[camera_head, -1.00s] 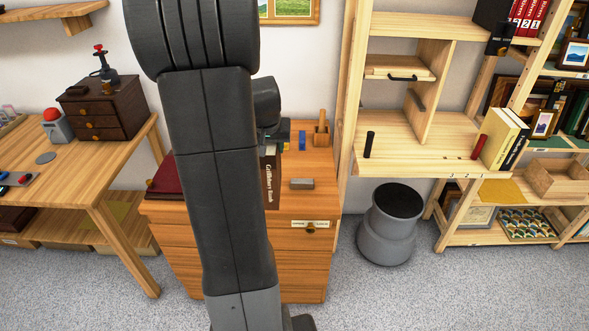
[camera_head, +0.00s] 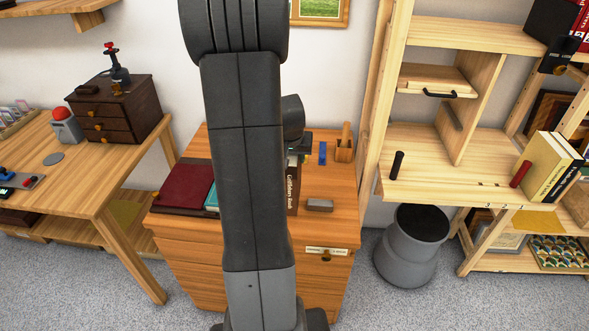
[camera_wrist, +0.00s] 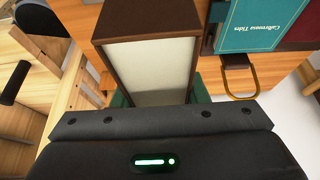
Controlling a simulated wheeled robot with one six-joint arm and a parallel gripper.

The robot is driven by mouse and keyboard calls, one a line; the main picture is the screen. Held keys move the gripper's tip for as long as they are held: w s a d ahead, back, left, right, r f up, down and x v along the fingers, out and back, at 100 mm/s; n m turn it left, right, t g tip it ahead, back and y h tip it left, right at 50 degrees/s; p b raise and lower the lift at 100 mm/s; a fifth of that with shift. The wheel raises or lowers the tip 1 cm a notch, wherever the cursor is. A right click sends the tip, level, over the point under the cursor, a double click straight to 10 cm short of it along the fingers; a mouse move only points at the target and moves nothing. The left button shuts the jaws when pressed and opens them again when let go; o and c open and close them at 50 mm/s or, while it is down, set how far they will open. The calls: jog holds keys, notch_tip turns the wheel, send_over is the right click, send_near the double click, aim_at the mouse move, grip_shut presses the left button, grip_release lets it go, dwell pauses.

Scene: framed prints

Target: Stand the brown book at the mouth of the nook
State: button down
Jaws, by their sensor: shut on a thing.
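The brown book (camera_head: 293,190) is upright beside my arm in the head view, with pale lettering on its spine. In the wrist view the brown book (camera_wrist: 193,20) shows its pale page block and dark cover edges between green finger pads. My gripper (camera_wrist: 158,95) is shut on it. My arm hides most of the gripper and book in the head view. The pale wooden shelf (camera_head: 440,185) at right has a bay between its left post and an upright divider (camera_head: 478,105); I cannot tell for sure that this is the nook.
Below is a wooden drawer cabinet (camera_head: 200,250) with a maroon book (camera_head: 185,187), a teal book (camera_head: 211,198) and a grey block (camera_head: 319,205). A grey bin (camera_head: 408,255) is on the floor.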

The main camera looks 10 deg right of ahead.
jog(key=shift+f, duration=1.95)
jog(key=shift+f, duration=0.15)
jog(key=c, duration=0.8)
grip_release()
jog(key=shift+c, duration=0.2)
